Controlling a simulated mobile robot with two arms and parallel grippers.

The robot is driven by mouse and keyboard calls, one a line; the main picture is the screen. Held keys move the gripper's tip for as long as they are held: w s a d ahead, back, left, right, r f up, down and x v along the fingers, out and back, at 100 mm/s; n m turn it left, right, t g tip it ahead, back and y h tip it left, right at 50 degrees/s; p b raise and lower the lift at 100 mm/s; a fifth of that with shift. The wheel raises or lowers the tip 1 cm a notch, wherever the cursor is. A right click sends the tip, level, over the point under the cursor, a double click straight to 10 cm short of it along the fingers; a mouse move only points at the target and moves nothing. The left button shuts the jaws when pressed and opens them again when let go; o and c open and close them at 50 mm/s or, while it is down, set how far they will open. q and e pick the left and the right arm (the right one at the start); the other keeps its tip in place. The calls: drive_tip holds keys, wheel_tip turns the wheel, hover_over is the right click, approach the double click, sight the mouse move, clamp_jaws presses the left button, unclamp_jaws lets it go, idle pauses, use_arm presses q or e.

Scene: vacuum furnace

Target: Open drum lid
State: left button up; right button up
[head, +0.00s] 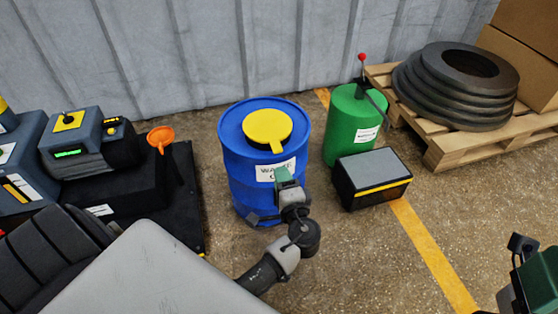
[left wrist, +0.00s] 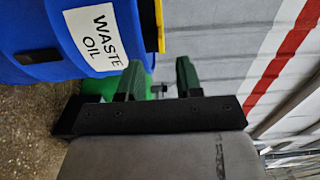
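The blue waste oil drum (head: 240,180) stands upright near the wall. Its round yellow lid (head: 268,124) lies closed on top, with a tab (head: 277,147) over the front rim. My left gripper (head: 284,173) is at the drum's front, below the tab, by the label. In the wrist view its green fingers (left wrist: 159,75) are apart and empty. My right gripper (head: 537,275) is partly visible at lower right; its opening is unclear.
A green drum (head: 350,125) with a red-knobbed lever and a dark box (head: 372,177) stand right of the blue drum. A pallet (head: 450,150) holds black rings. An orange funnel (head: 160,137) and machines are at left.

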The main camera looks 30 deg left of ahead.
sight(272, 154)
use_arm(q)
drive_tip(key=b+x, duration=0.2)
drive_tip(key=x, duration=0.6)
drive_tip(key=shift+a, duration=0.1)
clamp_jaws()
